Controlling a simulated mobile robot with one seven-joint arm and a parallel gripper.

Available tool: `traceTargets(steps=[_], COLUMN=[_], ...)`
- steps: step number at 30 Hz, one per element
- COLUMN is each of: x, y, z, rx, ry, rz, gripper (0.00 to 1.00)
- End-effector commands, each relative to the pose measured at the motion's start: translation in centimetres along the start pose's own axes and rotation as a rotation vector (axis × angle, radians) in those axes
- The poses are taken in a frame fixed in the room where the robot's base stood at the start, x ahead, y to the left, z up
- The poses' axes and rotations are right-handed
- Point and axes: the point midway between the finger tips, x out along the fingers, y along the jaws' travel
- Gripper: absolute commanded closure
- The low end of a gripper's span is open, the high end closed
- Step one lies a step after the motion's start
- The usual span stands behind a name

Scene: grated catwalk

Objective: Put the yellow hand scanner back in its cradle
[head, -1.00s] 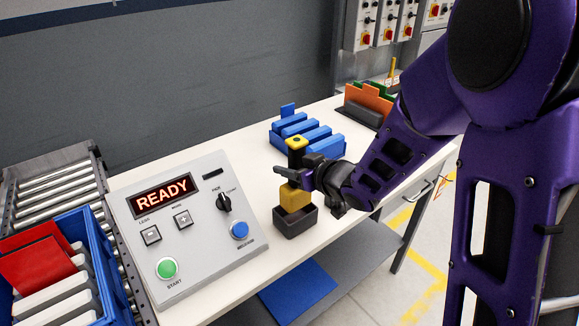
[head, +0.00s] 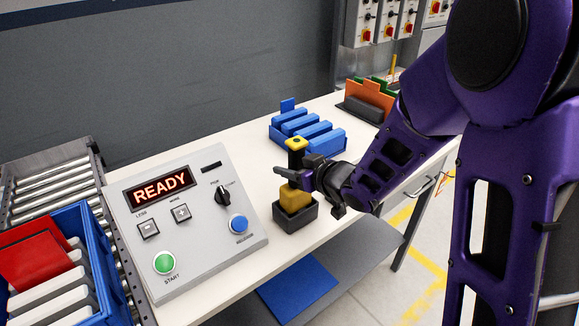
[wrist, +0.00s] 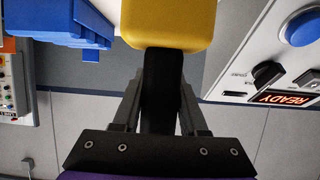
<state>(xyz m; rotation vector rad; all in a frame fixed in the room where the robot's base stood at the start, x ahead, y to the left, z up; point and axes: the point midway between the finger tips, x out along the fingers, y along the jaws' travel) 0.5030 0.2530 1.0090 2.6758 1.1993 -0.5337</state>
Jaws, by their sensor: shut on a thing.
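The yellow hand scanner (head: 295,196) stands upright, with a yellow block at its lower end, a dark grip and a yellow top. My gripper (head: 294,178) is shut on the dark grip, coming from the right. The dark box-shaped cradle (head: 297,221) sits on the white bench directly below, and the scanner's lower block is down inside its opening. Whether it touches the cradle's floor is hidden. In the wrist view the scanner's yellow end (wrist: 168,22) fills the top middle, with the dark grip between my fingers (wrist: 160,85).
A grey control panel (head: 190,215) reading READY stands close left of the cradle. A blue rack (head: 308,134) is behind, and an orange and green holder (head: 370,98) further back. A blue crate (head: 85,250) is at far left. The cradle is near the bench's front edge.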

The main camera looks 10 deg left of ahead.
Motion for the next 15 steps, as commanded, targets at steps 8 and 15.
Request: traceTargets(steps=[8, 15], x=[0.5, 0.9], y=[0.0, 0.0], z=[1.2, 2.1], rx=[0.000, 0.000], ry=[0.001, 0.001], rz=[0.000, 0.000], gripper=[1.00, 1.00])
